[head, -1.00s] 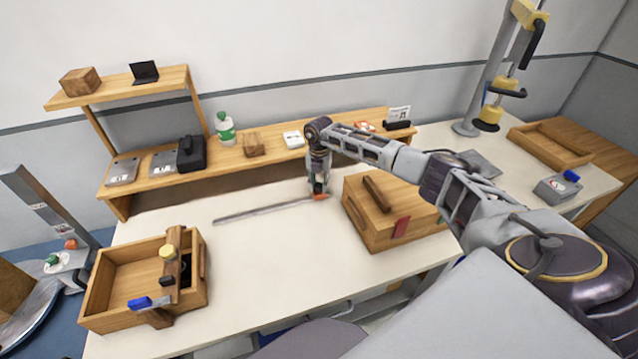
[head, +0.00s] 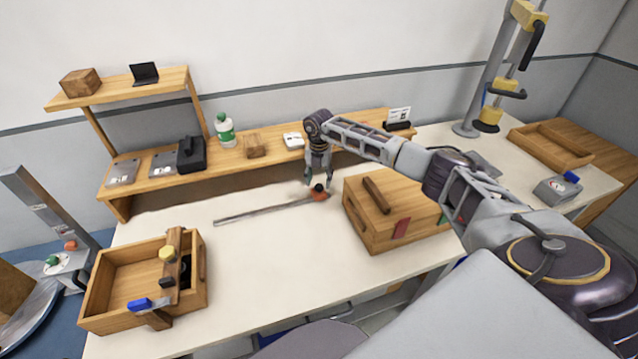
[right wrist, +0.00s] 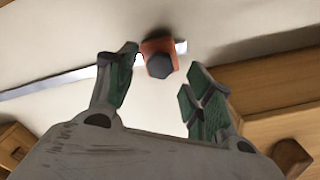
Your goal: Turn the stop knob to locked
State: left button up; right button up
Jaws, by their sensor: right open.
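The stop knob (head: 319,187) is small and dark, and sits on an orange-red stop block at the right end of a thin grey rail (head: 262,211) on the table. In the right wrist view the knob (right wrist: 160,66) looks hexagonal, in front of the orange block (right wrist: 158,45). My right gripper (head: 320,186) is open and empty, pointing down just above the knob. In the right wrist view its fingers (right wrist: 158,82) stand apart on either side of the knob, without visible contact. The knob's lock marking cannot be made out. My left gripper is not in view.
A wooden box (head: 372,226) with a handle stands close to the right of the stop. A shelf (head: 270,158) runs behind, with a bottle (head: 225,130) and small boxes. An open wooden tray (head: 122,286) sits at the left. The table's middle front is clear.

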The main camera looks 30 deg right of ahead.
aim_at(319, 186)
notch_tip(319, 186, up, 9)
jog(key=shift+r, duration=0.2)
dwell(0.3)
dwell(0.6)
